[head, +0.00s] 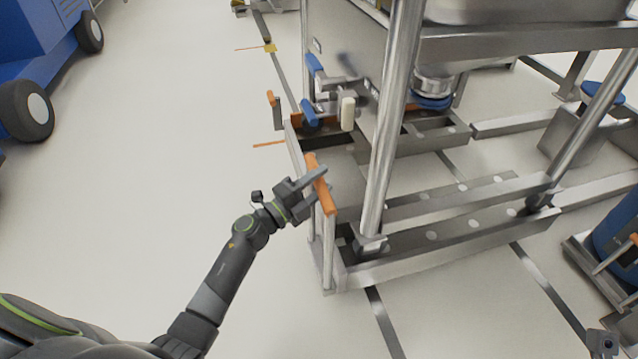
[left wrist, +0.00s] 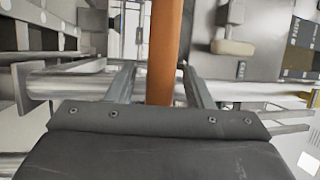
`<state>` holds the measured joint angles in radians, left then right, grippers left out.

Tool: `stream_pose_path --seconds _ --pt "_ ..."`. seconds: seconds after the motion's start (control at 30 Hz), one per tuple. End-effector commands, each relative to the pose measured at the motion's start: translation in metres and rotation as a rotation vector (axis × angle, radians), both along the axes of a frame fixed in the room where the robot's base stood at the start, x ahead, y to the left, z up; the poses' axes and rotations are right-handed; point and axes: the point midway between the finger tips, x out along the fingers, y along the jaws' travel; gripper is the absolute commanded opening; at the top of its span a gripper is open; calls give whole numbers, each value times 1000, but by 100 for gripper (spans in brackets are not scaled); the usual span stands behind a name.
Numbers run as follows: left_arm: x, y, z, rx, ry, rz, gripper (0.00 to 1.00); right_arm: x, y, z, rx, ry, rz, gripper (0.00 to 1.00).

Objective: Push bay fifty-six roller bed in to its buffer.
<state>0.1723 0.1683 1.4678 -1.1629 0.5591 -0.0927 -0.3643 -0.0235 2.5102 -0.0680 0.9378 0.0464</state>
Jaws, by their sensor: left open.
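The roller bed (head: 440,245) is a low steel frame with rollers, standing on the floor under a raised steel machine. An orange handle bar (head: 325,197) tops the upright posts at its near left end. My left gripper (head: 314,181) is at this handle with its fingers open on either side of it. In the left wrist view the orange handle (left wrist: 163,45) runs between the two spread fingers of the gripper (left wrist: 160,85), with gaps visible on both sides. I cannot tell the bay number.
A steel leg (head: 385,140) rises just right of the handle. Another orange grip (head: 273,98) and a blue one (head: 314,64) are farther back. A blue wheeled vehicle (head: 35,50) stands at upper left. A blue drum (head: 618,222) is at right. The floor at left is clear.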

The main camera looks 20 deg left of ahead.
Motion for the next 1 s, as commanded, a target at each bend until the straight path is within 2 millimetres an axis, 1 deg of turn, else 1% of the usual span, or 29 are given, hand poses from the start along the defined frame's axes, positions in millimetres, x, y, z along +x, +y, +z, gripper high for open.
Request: stream_pose_path --seconds 0.2,0.5,0.57,0.83,1.0 --pt "0 0 0 -1 1 0 47 0 0 0 0 0 -1 48" --pt "0 0 0 0 0 0 7 0 0 0 -2 -1 0 48" --pt "0 0 0 0 0 0 0 0 0 0 -3 -1 0 48" --pt "1 0 0 0 0 0 0 0 0 0 -4 -1 1 48" --pt "7 0 0 -1 1 0 0 0 0 -1 -4 -1 1 48"
